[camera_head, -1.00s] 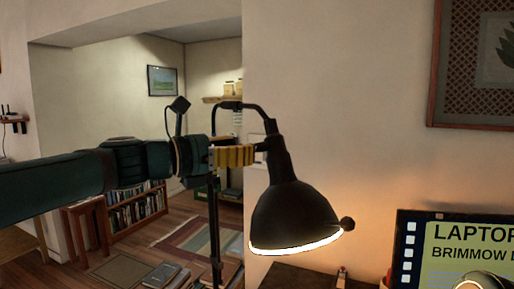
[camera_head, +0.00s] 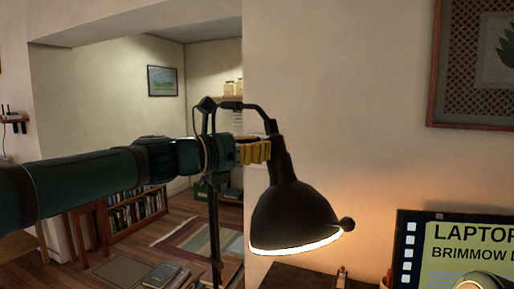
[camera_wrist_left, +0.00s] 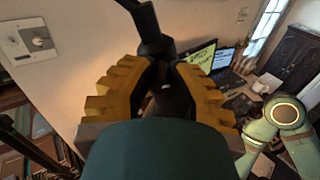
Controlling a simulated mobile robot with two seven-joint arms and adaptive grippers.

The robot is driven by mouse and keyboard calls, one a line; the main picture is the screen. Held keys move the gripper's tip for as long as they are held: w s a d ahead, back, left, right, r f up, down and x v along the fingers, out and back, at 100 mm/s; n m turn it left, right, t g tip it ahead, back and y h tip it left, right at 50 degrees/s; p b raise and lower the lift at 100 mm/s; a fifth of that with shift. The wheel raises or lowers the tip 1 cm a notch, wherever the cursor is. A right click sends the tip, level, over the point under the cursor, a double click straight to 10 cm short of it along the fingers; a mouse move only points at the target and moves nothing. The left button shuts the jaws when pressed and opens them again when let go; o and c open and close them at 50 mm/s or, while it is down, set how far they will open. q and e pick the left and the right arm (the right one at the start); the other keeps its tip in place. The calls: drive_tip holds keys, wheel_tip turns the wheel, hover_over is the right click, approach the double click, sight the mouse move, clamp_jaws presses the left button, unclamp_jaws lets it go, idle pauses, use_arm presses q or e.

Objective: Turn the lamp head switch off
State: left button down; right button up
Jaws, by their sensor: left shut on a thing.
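The black desk lamp head (camera_head: 294,215) hangs from its bent arm and glows along its lower rim. A small dark round knob (camera_head: 347,224) sticks out on the right side of the shade. My left gripper (camera_head: 262,151) reaches in from the left, its yellow fingers at the lamp's neck above the shade. In the left wrist view the yellow fingers (camera_wrist_left: 165,90) stand on both sides of a dark lamp part (camera_wrist_left: 172,98) and are shut on it. My teal gripper body hides the lower part of that view. My right gripper is not seen.
A bookcase (camera_head: 135,208) and a rug (camera_head: 185,240) lie in the room behind my left arm.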

use_arm(q)
drive_tip(key=shift+r, duration=0.1)
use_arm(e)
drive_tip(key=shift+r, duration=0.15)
use_arm(q)
drive_tip(key=n+p, duration=0.2)
drive_tip(key=n, duration=0.1)
drive_tip(key=shift+r+n, duration=0.1)
drive_tip(key=shift+n, duration=0.2)
drive_tip(key=n+p, duration=0.3)
drive_tip(key=n, duration=0.2)
drive_tip(key=shift+n+p, duration=0.3)
drive_tip(key=n+p, duration=0.3)
drive_tip(key=n, duration=0.2)
drive_tip(key=shift+t, duration=0.3)
drive_tip(key=shift+n+p, duration=1.2)
drive_tip(key=shift+n, duration=0.8)
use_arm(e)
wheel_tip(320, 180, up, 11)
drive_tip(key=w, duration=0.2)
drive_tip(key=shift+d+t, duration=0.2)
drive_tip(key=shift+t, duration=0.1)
use_arm(q)
drive_tip(key=c, duration=0.9)
unclamp_jaws()
drive_tip(key=shift+w+f, duration=0.1)
drive_tip(key=shift+f, duration=0.1)
drive_tip(key=shift+o, duration=0.2)
